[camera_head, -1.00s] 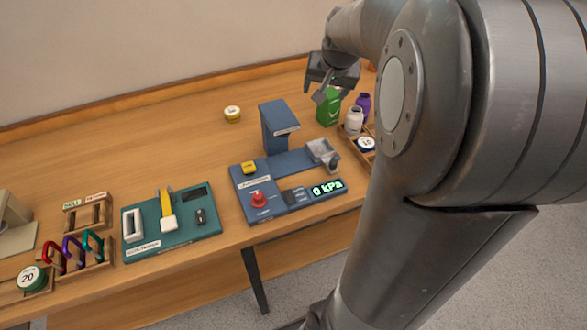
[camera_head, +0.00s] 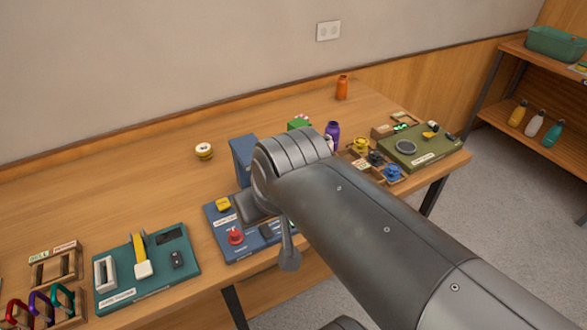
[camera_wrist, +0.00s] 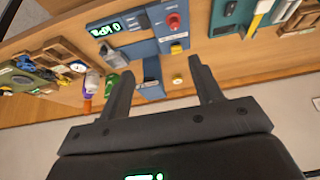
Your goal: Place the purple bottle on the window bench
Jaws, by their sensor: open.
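In the head view my arm hides most of the gripper. No window shows, so I cannot tell which surface is the window bench.
A blue pressure station (camera_head: 222,231), a teal board (camera_head: 148,270) and a green board (camera_head: 422,148) stand on the bench. An orange bottle (camera_head: 342,88) is at the back. A shelf (camera_head: 560,165) with several bottles stands at the right. The bench's back left is mostly clear.

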